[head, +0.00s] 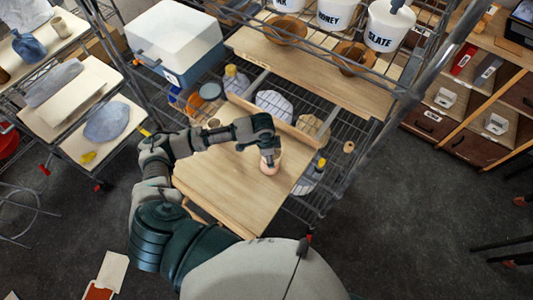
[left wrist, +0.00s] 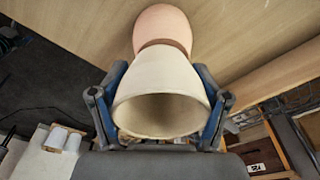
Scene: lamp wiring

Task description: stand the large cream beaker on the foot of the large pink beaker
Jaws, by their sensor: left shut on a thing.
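The large cream beaker (left wrist: 160,85) is between the fingers of my left gripper (left wrist: 161,105) in the left wrist view, its wide mouth toward the camera. The large pink beaker (left wrist: 162,22) shows just beyond its far end, with a brownish band where the two meet in the picture. I cannot tell whether they touch. In the head view my left gripper (head: 269,156) points down over the wooden board, with the pink beaker (head: 270,168) partly visible beneath it. The gripper hides most of the cream beaker there. My right gripper is not in view.
The wooden board (head: 225,190) has free room in front of the beakers. A small beige object (head: 213,123) stands behind my arm. A wire shelf above holds white canisters (head: 386,25) and brown bowls (head: 353,57). A white cooler (head: 175,42) stands at the back left.

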